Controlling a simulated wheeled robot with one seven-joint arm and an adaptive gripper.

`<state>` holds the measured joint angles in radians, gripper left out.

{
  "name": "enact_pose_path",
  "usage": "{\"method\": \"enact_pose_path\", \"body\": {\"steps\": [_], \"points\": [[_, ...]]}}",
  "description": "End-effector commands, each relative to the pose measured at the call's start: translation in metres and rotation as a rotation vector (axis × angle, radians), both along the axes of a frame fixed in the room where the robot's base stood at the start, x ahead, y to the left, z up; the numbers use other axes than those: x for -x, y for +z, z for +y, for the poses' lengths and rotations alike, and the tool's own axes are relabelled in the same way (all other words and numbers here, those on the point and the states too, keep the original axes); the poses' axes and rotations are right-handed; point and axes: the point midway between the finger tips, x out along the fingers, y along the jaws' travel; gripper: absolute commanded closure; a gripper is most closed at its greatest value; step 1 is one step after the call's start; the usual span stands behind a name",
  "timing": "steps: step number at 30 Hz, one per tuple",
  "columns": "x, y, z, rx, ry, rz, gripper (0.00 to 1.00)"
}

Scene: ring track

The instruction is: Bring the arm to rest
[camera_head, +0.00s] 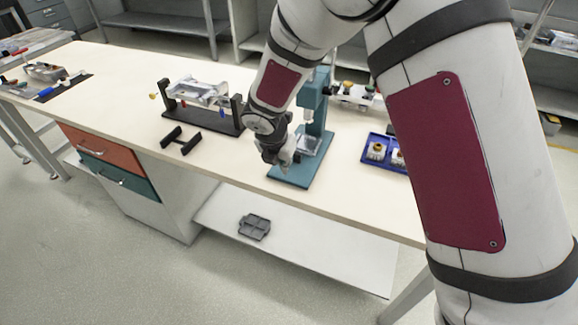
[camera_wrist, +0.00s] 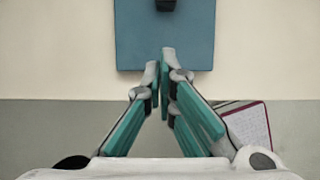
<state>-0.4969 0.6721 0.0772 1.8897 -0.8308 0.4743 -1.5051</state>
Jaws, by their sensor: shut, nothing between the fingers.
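My arm reaches in from the right of the head view and hides part of the press.
A black fixture with a metal part (camera_head: 203,95) and a small black stand (camera_head: 181,140) are left of my gripper. A blue tray (camera_head: 368,163) with small parts is to the right. A grey tray (camera_head: 254,227) lies on the lower shelf (camera_head: 325,257).

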Motion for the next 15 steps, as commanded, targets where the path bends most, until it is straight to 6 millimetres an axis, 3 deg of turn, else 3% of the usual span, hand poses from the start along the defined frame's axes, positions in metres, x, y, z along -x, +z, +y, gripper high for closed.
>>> {"method": "enact_pose_path", "body": {"steps": [7, 15], "points": [[0.018, 0.044, 0.006, 0.001, 0.001, 0.002, 1.00], [0.027, 0.063, 0.009, 0.002, 0.002, 0.006, 1.00]]}}
